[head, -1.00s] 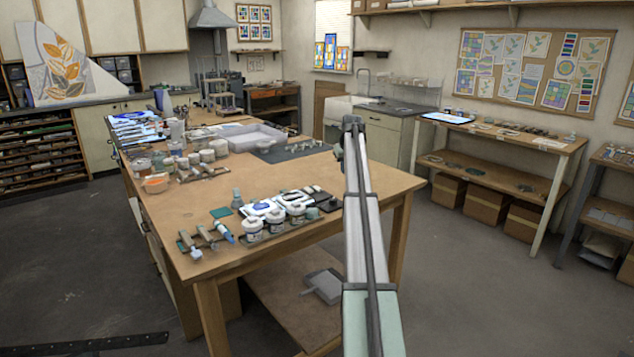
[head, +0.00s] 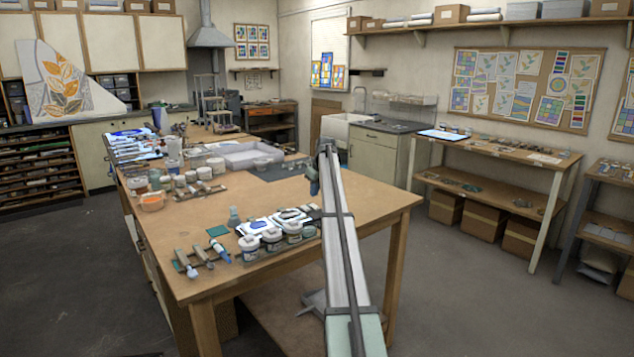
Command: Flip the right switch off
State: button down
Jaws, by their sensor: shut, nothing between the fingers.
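No switch can be made out in the head view. My arm rises from the bottom edge, right of centre, and reaches forward over the right side of the wooden worktable (head: 375,200). The arm's dark end shows above the tabletop, with a small dark part hanging at its left. My gripper's fingers cannot be made out, so any contact they have is hidden.
White jars (head: 272,238), brushes and small tools crowd the table's near left side. A pale tray (head: 240,157) lies farther back. The table's right side is mostly clear. A side bench (head: 500,150) stands at the right, with open floor between.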

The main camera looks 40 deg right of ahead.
aim_at(314, 206)
jog(key=shift+s+x, duration=0.2)
jog(key=shift+x, duration=0.8)
jog(key=shift+s+x, duration=0.2)
jog(key=shift+x, duration=0.75)
jog(key=shift+f, duration=0.15)
